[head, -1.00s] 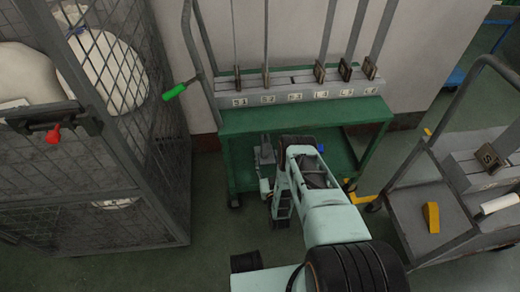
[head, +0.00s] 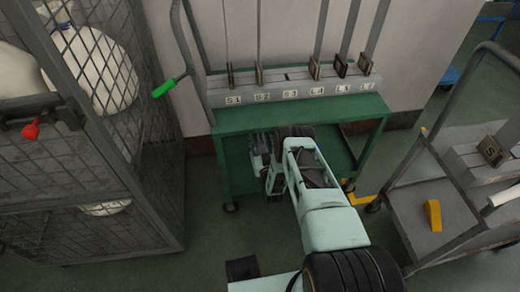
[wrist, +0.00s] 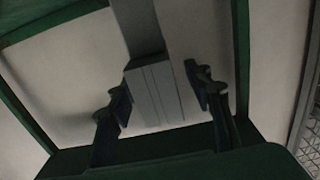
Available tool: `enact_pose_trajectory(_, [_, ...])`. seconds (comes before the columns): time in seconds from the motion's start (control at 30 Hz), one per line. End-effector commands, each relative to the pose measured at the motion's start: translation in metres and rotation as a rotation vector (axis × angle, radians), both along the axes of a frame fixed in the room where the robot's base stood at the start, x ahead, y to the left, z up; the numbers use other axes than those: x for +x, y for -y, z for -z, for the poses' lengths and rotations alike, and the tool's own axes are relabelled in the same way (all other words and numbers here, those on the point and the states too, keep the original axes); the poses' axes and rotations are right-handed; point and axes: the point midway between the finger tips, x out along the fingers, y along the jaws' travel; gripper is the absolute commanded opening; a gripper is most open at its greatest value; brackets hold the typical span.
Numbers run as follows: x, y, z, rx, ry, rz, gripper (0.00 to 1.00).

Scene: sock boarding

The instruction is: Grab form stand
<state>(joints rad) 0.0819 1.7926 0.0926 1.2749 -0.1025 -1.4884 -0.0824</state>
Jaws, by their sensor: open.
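In the wrist view a grey block (wrist: 153,92) with a flat grey upright (wrist: 136,28) stands between the two dark fingers of my gripper (wrist: 163,104); I take it to be the form stand. The left finger is close beside the block, and I cannot tell whether it touches. A clear gap shows between the block and the right finger. My gripper is open around the block. In the head view my arm reaches to the green cart (head: 295,119), and its wrist covers most of the space under the top; the fingers cannot be made out there.
A grey rack (head: 290,95) with labelled slots and several tall uprights stands on the green cart. A wire cage (head: 150,170) with white bags is at left. A grey trolley (head: 400,215) with a yellow wedge (head: 433,215) is at right. Green cart legs frame the wrist view.

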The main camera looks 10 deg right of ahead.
Motion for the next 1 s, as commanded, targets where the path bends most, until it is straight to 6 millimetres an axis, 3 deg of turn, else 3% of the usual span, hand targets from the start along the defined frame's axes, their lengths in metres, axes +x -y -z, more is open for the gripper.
enact_pose_trajectory(0.1, [-0.0001, 0.0, -0.0006, 0.0, 0.0, 0.0, 0.45])
enact_pose_trajectory(0.5, [-0.0004, 0.0, -0.0004, 0.0, 0.0, 0.0, 0.01])
enact_pose_trajectory(1.0, [0.0005, 0.0, -0.0022, 0.0, 0.004, 0.0, 0.0])
